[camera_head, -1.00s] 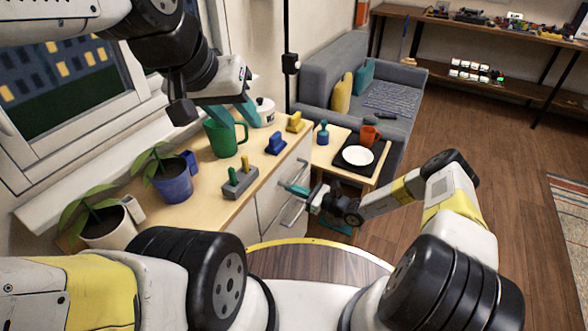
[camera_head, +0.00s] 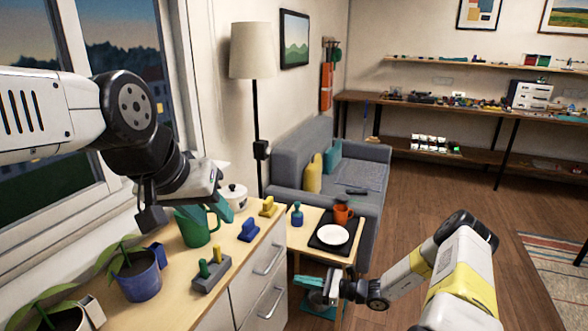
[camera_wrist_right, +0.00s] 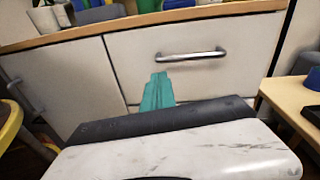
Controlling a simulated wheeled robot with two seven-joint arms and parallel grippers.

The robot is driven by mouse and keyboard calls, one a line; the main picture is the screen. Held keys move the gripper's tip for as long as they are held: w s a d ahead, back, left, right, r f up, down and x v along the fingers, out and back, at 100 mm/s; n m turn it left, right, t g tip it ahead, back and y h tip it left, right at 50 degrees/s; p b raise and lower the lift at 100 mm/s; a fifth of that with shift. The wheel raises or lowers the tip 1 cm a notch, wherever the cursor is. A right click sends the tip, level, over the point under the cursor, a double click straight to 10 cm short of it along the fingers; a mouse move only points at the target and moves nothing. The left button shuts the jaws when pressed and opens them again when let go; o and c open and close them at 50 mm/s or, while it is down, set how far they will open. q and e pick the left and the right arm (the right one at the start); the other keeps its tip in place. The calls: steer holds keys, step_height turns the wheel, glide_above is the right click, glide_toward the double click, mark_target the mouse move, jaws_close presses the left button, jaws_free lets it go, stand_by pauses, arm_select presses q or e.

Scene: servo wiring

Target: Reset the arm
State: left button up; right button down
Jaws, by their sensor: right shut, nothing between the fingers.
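My left gripper (camera_head: 220,207), with teal fingers, hangs at the left above the counter, close to the green watering can or mug (camera_head: 199,228). Its fingers look apart and partly overlap the green thing in the picture. My right gripper (camera_head: 318,285) is in front of the white drawers, low beside the small table. Its teal fingers show in the right wrist view (camera_wrist_right: 157,92), closed together with nothing between them. A drawer front with a metal handle (camera_wrist_right: 190,56) is ahead of them; the fingers are below the handle and apart from it.
The counter (camera_head: 190,262) holds a grey block with pegs (camera_head: 212,272), a blue piece (camera_head: 248,230), a yellow piece (camera_head: 268,206), a white pot (camera_head: 233,196) and plants. A small table beyond holds a plate (camera_head: 333,235) and an orange mug (camera_head: 342,214). The floor at right is clear.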

steer(key=s+d+r+n+g+h, duration=0.3)
steer(key=r+n, duration=0.4)
steer(key=r, duration=0.6)
steer(key=s+d+r+n+g+h, duration=0.1)
steer(key=s+r+n+g+h, duration=0.35)
steer(key=r, duration=0.95)
steer(key=s+d+r+n+t+h, duration=0.3)
steer(key=s+r+n+t, duration=0.1)
steer(key=s+r, duration=0.4)
steer(key=s+d+r+n+t+h, duration=0.4)
steer(key=s+r+n, duration=0.1)
steer(key=s+r, duration=0.4)
steer(key=shift+s+d+r+t, duration=0.25)
steer(key=shift+s+d+t, duration=0.1)
steer(key=shift+s, duration=0.15)
